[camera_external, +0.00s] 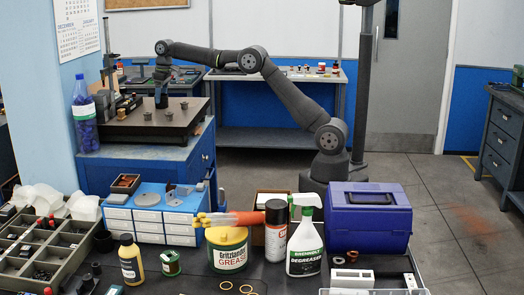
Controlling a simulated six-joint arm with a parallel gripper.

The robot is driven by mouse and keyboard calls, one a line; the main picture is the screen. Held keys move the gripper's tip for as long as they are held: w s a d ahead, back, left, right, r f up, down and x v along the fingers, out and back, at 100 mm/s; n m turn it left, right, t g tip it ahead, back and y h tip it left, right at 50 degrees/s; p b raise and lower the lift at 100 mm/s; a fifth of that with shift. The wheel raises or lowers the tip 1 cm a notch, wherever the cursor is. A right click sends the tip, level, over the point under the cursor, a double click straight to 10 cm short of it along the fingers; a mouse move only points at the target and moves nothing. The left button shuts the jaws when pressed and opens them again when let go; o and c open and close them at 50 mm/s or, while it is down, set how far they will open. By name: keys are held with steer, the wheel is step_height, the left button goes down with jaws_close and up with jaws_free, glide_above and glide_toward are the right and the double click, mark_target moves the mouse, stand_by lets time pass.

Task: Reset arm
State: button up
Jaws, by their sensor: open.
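My arm reaches from its base on the right across to the left and bends down at the wrist. My gripper (162,104) hangs pointing down above the dark plate (128,122) on the blue cabinet (150,165). It is small in the picture. It is open, and I see nothing held in it. Whether the fingertips touch anything on the plate cannot be told from this view.
Small pegs (146,115) stand on the plate near my gripper. A tall metal stand (108,70) and a blue bottle (84,120) are at its left. A back bench (290,75) lies behind my arm. The foreground table holds a purple toolbox (370,218) and several bottles.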

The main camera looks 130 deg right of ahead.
step_height(320, 180, down, 2)
steer(key=shift+w+d+f, duration=0.1)
steer(key=shift+d, duration=0.05)
step_height(320, 180, up, 4)
steer(key=shift+r, duration=0.1)
steer(key=s+r, duration=0.7)
steer(key=s, duration=0.5)
steer(key=w+a+f+n, duration=0.2)
steer(key=w+a+n, duration=0.1)
steer(key=w, duration=0.4)
steer(key=w+a+f+n, duration=0.2)
steer(key=w+a+n, duration=0.1)
steer(key=w+a, duration=0.3)
steer(key=w+a+f+n+y, duration=0.1)
steer(key=w+a+f+n, duration=0.1)
steer(key=w+a, duration=0.3)
steer(key=shift+w+n, duration=0.7)
steer(key=shift+w, duration=1.3)
steer(key=w+a+f+n, duration=0.4)
steer(key=w+a, duration=0.3)
steer(key=a, duration=0.3)
steer(key=w+a+f+n+y, duration=0.1)
steer(key=w+a+f+n, duration=0.2)
steer(key=a, duration=0.8)
steer(key=w+n, duration=0.2)
steer(key=w, duration=0.2)
steer(key=shift+w+a+f, duration=0.25)
steer(key=shift+f, duration=0.15)
